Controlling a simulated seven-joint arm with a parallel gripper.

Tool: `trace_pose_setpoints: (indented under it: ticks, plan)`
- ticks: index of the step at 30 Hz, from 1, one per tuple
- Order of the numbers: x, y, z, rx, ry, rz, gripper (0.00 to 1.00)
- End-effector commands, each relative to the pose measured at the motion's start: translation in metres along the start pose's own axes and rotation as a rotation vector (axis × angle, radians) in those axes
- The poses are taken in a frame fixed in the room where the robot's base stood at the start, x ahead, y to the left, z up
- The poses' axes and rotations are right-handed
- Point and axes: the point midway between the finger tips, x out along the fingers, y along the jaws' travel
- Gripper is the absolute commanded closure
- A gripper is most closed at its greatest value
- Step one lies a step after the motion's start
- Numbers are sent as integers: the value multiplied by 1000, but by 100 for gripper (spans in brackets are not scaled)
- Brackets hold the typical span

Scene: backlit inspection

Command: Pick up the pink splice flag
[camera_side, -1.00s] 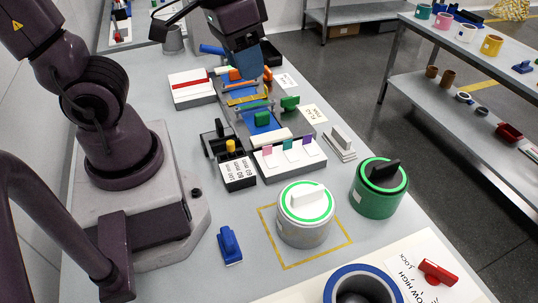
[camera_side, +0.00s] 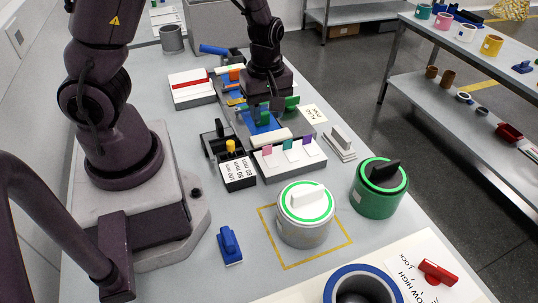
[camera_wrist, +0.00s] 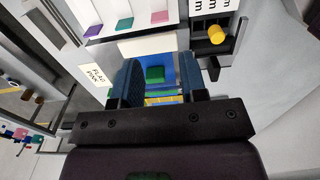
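The pink splice flag (camera_side: 267,151) stands in the left slot of a white flag holder (camera_side: 291,164), beside a teal flag (camera_side: 288,144) and a purple flag (camera_side: 308,140). The pink flag (camera_wrist: 160,17) also shows at the top of the wrist view, with the teal and purple ones to its left. My gripper (camera_side: 265,114) is over the blue work fixture, behind the flag holder and apart from the pink flag. In the wrist view its two blue fingers (camera_wrist: 160,78) are spread. A green block (camera_wrist: 155,74) shows in the gap, apparently on the fixture below.
A black holder with a yellow knob (camera_side: 230,146) stands left of the flag holder. A white-topped grey canister (camera_side: 304,230) and a green canister (camera_side: 379,200) stand in front. A blue clamp-like piece (camera_side: 229,245) lies at front left. A grey-white block (camera_side: 341,143) is at right.

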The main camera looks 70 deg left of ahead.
Motion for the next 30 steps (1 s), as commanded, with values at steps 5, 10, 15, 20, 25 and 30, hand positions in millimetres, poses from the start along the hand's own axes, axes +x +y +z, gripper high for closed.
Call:
trace_pose_setpoints:
  ticks: [5,10,15,20,25,30]
  plan:
    - [34,-1,-1,-2,-1,-5,61]
    - [48,-1,0,3,-1,-2,61]
    - [65,-2,3,1,-2,-5,61]
    - [89,-1,6,1,-1,-4,61]
    - [100,-1,7,3,-2,-2,61]
    - [100,0,7,5,-1,0,61]
